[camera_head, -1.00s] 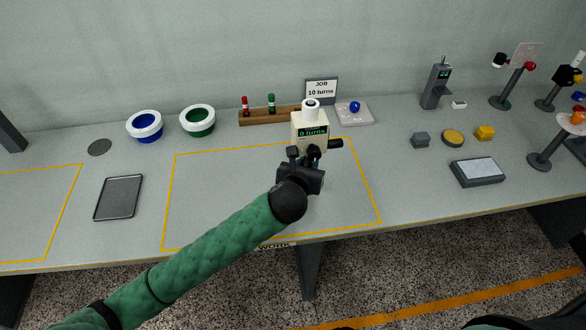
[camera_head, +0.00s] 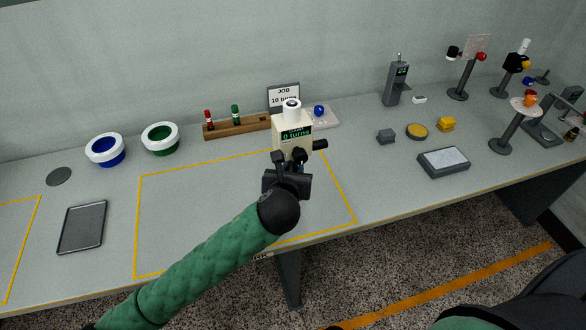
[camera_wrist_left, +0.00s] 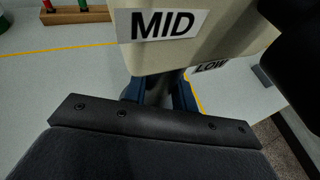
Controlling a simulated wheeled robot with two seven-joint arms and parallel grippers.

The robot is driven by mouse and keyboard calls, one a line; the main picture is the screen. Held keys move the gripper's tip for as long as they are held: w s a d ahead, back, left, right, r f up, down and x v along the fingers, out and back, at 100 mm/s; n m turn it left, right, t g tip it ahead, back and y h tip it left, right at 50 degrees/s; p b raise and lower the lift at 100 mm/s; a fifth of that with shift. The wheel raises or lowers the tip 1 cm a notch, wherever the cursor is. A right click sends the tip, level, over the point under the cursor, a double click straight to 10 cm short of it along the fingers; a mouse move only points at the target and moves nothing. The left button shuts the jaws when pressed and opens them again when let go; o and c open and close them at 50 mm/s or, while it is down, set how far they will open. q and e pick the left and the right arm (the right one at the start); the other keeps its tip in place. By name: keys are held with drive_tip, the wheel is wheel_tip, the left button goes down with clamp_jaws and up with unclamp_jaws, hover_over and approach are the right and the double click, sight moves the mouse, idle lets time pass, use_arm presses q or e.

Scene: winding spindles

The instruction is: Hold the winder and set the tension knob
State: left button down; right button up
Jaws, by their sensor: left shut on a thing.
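The winder (camera_head: 292,134) is a cream block with a white round top and a green display reading 0 turns. It stands upright at the back of the yellow-outlined work area. A dark stub sticks out on its right side. My left gripper (camera_head: 289,165) is at its front, shut on a part of the winder low on the body. In the left wrist view the cream body (camera_wrist_left: 215,45) carries MID and LOW labels. The fingers (camera_wrist_left: 160,92) close around a dark part below MID; I cannot tell whether it is the tension knob. My right gripper is out of view.
A wooden rack (camera_head: 236,127) with red and green spindles and a job sign (camera_head: 284,97) stand behind. Blue (camera_head: 106,150) and green (camera_head: 160,138) ringed bowls and a grey tray (camera_head: 82,227) are left. A grey pad (camera_head: 443,162) and small blocks are right.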

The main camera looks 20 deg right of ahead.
use_arm(q)
drive_tip(key=shift+w+a+f, duration=1.05)
drive_tip(key=shift+a+f, duration=0.4)
drive_tip(key=shift+f, duration=0.05)
drive_tip(key=shift+w+a+f, duration=1.1)
drive_tip(key=shift+a+f, duration=0.3)
drive_tip(key=shift+f, duration=0.05)
drive_tip(key=shift+w+a+f, duration=1.05)
drive_tip(key=shift+a+f, duration=0.4)
drive_tip(key=shift+f, duration=0.05)
drive_tip(key=shift+w+a+f, duration=0.2)
drive_tip(key=shift+f, duration=0.05)
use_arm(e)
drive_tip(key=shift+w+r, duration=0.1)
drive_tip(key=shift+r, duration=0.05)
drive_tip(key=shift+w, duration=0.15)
use_arm(q)
drive_tip(key=shift+f, duration=0.25)
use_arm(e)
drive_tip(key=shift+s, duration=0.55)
use_arm(q)
drive_tip(key=shift+f, duration=0.1)
